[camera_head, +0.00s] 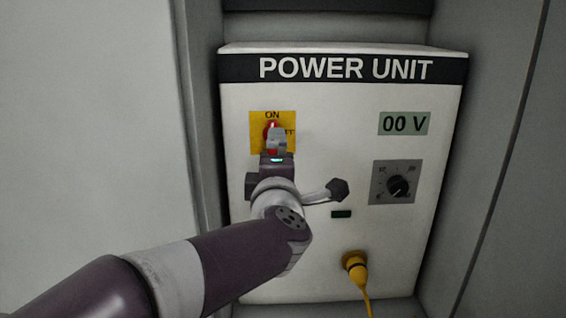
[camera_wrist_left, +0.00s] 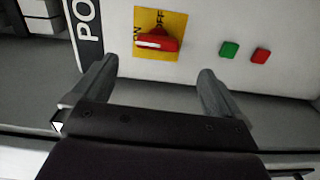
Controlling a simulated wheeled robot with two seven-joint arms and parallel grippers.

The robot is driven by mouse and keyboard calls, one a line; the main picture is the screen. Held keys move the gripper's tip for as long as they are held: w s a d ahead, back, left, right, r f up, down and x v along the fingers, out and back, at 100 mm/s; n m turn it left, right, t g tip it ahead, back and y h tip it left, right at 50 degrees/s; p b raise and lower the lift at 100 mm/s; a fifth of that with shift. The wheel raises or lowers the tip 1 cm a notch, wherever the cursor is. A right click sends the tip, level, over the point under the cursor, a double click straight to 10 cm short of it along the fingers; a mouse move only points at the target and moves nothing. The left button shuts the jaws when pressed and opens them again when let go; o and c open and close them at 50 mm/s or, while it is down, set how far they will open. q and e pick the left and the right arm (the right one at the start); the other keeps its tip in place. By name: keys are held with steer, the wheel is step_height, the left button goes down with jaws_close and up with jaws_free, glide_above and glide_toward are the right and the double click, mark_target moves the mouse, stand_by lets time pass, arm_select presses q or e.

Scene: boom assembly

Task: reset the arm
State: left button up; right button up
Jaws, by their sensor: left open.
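A red rotary switch (camera_head: 270,129) sits on a yellow ON/OFF plate (camera_head: 257,143) at the upper left of the white power unit (camera_head: 345,110). In the left wrist view the red switch (camera_wrist_left: 158,42) has its white mark on the side toward ON. My left gripper (camera_head: 277,140) is in front of the switch and partly hides it in the head view. In the left wrist view my left gripper (camera_wrist_left: 157,70) is open and empty, with its fingers apart and the switch beyond the gap. My right gripper is not in view.
A yellow plug (camera_head: 355,267) with a cable is at the lower right. A green button (camera_wrist_left: 229,49) and a red button (camera_wrist_left: 260,55) show in the wrist view. Grey walls flank the unit.

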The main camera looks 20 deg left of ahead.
arm_select(q)
steer(key=s+d+f+m+g+h, duration=0.2)
steer(key=d+f+m+g+h, duration=0.5)
steer(key=f+m, duration=0.75)
steer(key=s+a+f+m+g+y, duration=0.1)
steer(key=s+a+f+m+g, duration=0.2)
steer(key=s+f, duration=0.6)
steer(key=s+a+f+m+g, duration=0.3)
steer(key=s+a+f+g, duration=0.2)
steer(key=s+f, duration=0.4)
step_height(320, 180, down, 4)
steer(key=shift+a+r+m+g+y, duration=0.1)
steer(key=shift+a+m+g+y, duration=0.05)
steer(key=shift+m+g+y, duration=0.3)
